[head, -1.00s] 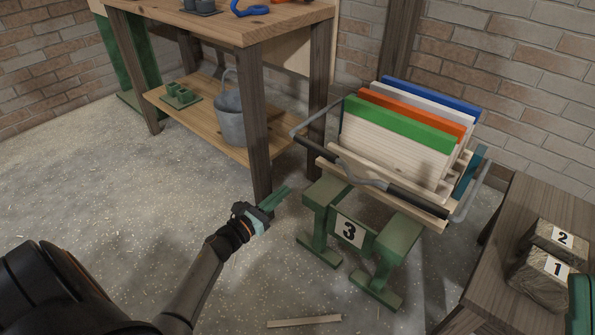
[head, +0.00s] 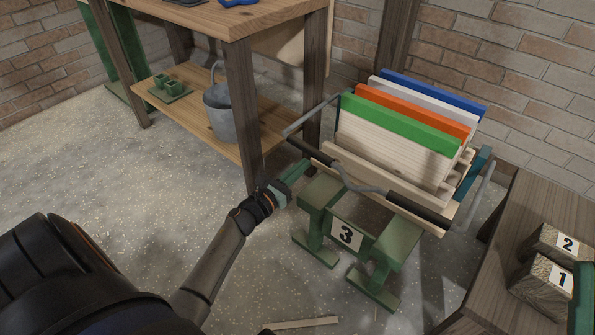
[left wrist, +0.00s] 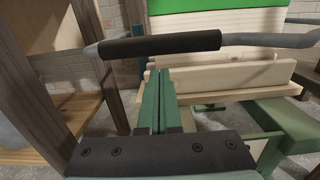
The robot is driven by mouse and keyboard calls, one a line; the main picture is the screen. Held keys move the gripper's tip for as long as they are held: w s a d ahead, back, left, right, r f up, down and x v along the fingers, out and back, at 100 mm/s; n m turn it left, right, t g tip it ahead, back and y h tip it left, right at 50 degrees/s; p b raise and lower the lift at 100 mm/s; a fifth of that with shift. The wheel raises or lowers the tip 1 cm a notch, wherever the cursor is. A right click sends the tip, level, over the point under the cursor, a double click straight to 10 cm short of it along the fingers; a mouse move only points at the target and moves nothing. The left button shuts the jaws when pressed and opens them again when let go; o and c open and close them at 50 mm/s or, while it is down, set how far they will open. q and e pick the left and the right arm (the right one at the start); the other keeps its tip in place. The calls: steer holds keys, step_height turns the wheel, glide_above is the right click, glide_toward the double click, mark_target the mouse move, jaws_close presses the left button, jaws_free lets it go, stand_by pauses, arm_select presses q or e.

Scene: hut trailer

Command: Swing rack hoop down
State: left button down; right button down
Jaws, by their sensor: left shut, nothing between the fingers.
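The rack hoop (head: 418,212) is a grey metal tube with black grips and a bent middle. Its front bar runs along the rack's near side, at about the height of the front wooden rail. In the left wrist view the hoop's black grip (left wrist: 160,43) crosses above and beyond my fingertips. The rack holds upright boards with green (head: 400,122), orange and blue top edges. My left gripper (head: 293,170) is shut and empty, just left of the rack and below the hoop's left grip. Its green fingers (left wrist: 158,98) point toward the rack, apart from the hoop. My right gripper is out of view.
A wooden workbench (head: 240,110) with a lower shelf and a metal can (head: 222,112) is at the left. A wooden table (head: 520,215) with numbered blocks is at the right. A loose stick lies on the floor.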

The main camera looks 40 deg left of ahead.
arm_select(q)
steer(key=shift+w+r+p, duration=0.2)
steer(key=shift+r+p, duration=0.1)
steer(key=shift+r, duration=0.15)
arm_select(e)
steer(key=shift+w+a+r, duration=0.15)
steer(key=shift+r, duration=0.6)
